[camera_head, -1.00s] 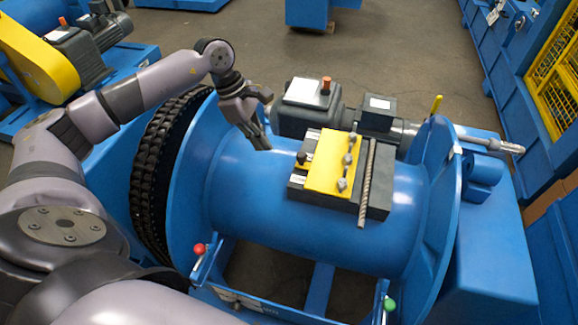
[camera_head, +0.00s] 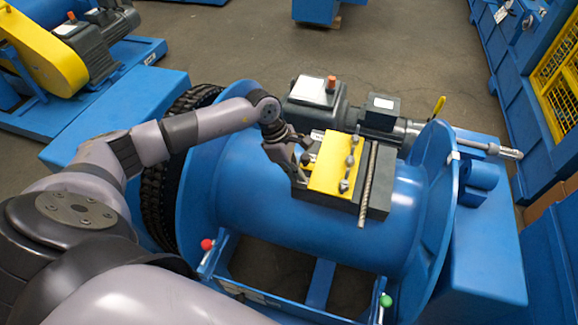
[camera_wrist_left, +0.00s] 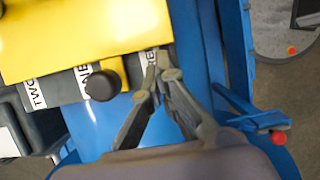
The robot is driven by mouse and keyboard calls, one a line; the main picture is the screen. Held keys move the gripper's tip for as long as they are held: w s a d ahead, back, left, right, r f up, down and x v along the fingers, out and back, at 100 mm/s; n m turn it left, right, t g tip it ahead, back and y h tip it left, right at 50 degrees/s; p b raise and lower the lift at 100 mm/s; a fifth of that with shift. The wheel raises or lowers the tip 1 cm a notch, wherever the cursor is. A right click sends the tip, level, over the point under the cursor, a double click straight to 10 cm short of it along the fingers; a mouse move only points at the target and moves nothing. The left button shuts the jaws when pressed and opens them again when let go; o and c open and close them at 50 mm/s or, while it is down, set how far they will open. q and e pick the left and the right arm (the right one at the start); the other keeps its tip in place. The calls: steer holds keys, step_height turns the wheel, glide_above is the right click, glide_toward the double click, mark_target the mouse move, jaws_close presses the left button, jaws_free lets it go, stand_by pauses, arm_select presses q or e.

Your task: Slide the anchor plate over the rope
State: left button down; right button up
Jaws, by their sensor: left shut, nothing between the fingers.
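The yellow anchor plate (camera_head: 328,168) lies on a dark block (camera_head: 378,190) on top of the blue drum. Several grey bolts stand along its right edge. The grey twisted rope (camera_head: 368,178) lies on the block just right of the plate, apart from it. My left gripper (camera_head: 302,176) is at the plate's left edge, its fingers shut and empty. In the left wrist view the fingertips (camera_wrist_left: 162,62) are close beside the yellow plate (camera_wrist_left: 85,35); I cannot tell whether they touch it. My right gripper is not in view.
The blue drum (camera_head: 240,185) has large flanges at both ends. A grey motor (camera_head: 318,105) sits behind it. A red knob (camera_head: 206,244) and a green knob (camera_head: 386,301) stand in front. A black knob (camera_wrist_left: 102,85) and white labels show beside the plate.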

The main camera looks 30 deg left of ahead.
mark_target(322, 185)
arm_select(q)
steer(key=shift+d, duration=0.2)
steer(key=d+b, duration=0.1)
steer(key=d, duration=0.1)
steer(key=w+d+b, duration=0.1)
steer(key=d, duration=0.3)
steer(key=shift+w+b, duration=0.35)
steer(key=shift+b, duration=0.05)
steer(key=shift+s, duration=0.1)
steer(key=shift+a, duration=0.15)
